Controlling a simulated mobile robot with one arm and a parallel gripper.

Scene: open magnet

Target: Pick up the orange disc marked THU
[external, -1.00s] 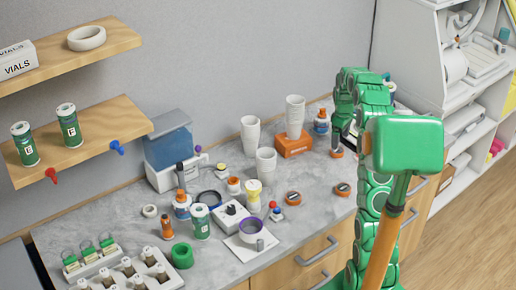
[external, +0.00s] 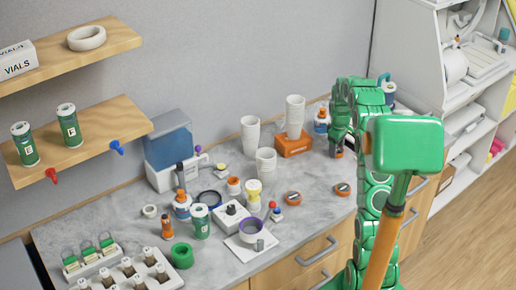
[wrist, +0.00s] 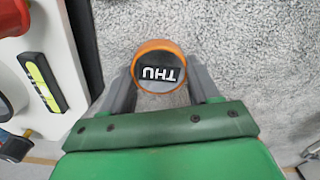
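The orange disc marked THU (wrist: 159,66) has a black top with white letters, upside down in the wrist view. It lies between the two grey fingers of my gripper (wrist: 160,80), one at each side, close to its rim. Whether the fingers press on it or stand just clear, I cannot tell. In the external view my gripper (external: 337,143) is low over the counter beside the cups, and a small orange bit of the disc (external: 338,154) shows at its tip; the rest is hidden.
Two similar orange discs (external: 293,198) and (external: 343,188) lie on the grey counter (external: 320,222) nearer the front. White cups (external: 295,108) stand left of my gripper, some on an orange block (external: 294,144). An orange-capped bottle (external: 322,122) stands close behind.

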